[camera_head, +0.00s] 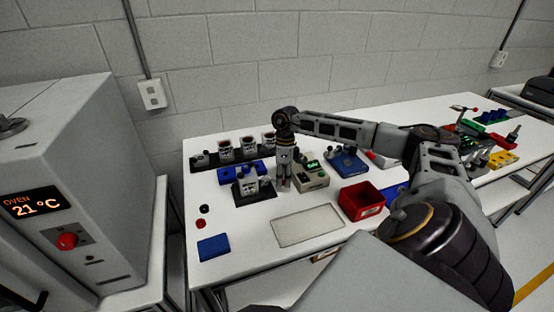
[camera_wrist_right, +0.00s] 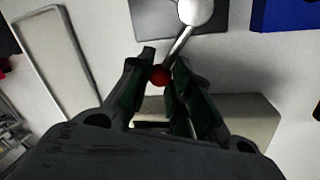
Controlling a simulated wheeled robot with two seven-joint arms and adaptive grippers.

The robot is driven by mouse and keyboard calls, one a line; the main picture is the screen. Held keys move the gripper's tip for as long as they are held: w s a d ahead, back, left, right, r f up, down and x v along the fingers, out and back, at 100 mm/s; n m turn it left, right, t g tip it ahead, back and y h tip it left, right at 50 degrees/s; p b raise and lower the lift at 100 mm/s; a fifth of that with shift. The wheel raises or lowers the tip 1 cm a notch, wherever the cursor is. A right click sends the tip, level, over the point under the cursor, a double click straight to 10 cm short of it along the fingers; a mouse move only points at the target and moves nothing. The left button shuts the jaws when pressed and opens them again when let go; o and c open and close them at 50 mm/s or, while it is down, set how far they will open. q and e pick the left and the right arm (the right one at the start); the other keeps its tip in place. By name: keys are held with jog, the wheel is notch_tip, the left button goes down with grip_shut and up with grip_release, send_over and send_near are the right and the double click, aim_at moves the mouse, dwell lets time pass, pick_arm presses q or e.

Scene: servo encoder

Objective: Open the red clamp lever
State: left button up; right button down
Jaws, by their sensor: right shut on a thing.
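The clamp lever shows in the right wrist view as a silver rod (camera_wrist_right: 178,45) with a red ball knob (camera_wrist_right: 159,76) at its near end and a pale round hub (camera_wrist_right: 196,10) at its far end. My right gripper (camera_wrist_right: 164,68) is shut on the red knob, which sits between its two dark fingers. In the head view my right gripper (camera_head: 284,187) points down beside a beige box with a green display (camera_head: 312,176). The lever is hidden or too small to tell there. My left gripper is not in view.
Near the gripper stand a holder with cups (camera_head: 252,188), a blue fixture (camera_head: 347,162) and a red bin (camera_head: 362,201). A pale tray (camera_head: 308,225) and a blue pad (camera_head: 214,248) lie in front. The white table (camera_head: 243,270) has free room at its front left.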

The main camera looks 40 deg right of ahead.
jog(key=shift+w+d+n, duration=0.1)
jog(key=shift+d+n, duration=0.05)
jog(key=shift+n, duration=0.15)
jog(key=shift+r, duration=0.1)
jog(key=c, duration=1.6)
grip_release()
jog(key=shift+o, duration=0.3)
jog(key=shift+r, duration=0.15)
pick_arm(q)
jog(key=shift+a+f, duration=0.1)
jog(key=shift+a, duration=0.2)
pick_arm(e)
notch_tip(320, 180, up, 11)
jog(key=w+d, duration=0.1)
jog(key=shift+w+d+r, duration=0.2)
jog(key=shift+w+d, duration=0.1)
jog(key=shift+d, duration=0.05)
